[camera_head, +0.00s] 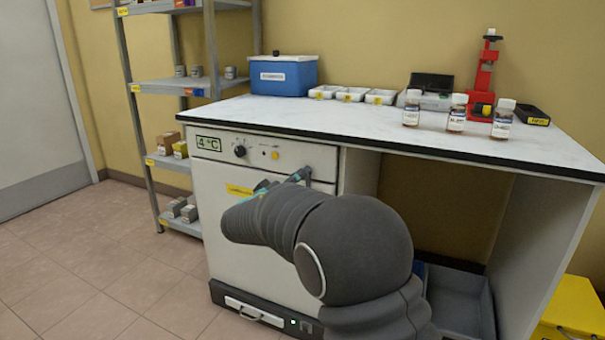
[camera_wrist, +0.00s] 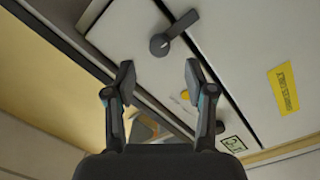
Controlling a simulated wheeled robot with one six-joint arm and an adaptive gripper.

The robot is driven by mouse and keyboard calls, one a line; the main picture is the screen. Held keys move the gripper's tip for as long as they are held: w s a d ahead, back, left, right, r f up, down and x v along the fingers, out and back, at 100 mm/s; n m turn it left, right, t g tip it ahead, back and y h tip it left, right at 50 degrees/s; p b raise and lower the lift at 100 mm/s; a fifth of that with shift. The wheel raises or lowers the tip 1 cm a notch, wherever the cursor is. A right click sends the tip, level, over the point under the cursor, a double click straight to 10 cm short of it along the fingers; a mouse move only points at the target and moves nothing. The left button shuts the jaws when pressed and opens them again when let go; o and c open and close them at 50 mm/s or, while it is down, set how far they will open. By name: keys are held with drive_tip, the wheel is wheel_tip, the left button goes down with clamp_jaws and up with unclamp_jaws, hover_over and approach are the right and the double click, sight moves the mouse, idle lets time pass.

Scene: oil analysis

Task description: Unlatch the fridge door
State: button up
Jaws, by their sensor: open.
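The fridge (camera_head: 215,225) is a white unit under the counter, with its door shut as far as I can see. The latch also shows in the head view (camera_head: 301,174), partly behind my arm. My gripper (camera_wrist: 158,76) is open and empty, its two fingers spread below the latch in the wrist view, apart from it. In the head view my arm hides most of the gripper.
The fridge panel has a 4 °C display (camera_head: 208,144), a dark knob (camera_head: 240,151) and a yellow button (camera_head: 275,155). The counter (camera_head: 340,118) overhangs above, holding bottles, trays and a blue box (camera_head: 283,75). A metal shelf (camera_head: 147,120) stands left.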

sight(307, 179)
drive_tip(key=shift+p+x, duration=0.4)
drive_tip(key=shift+x, duration=2.4)
clamp_jaws()
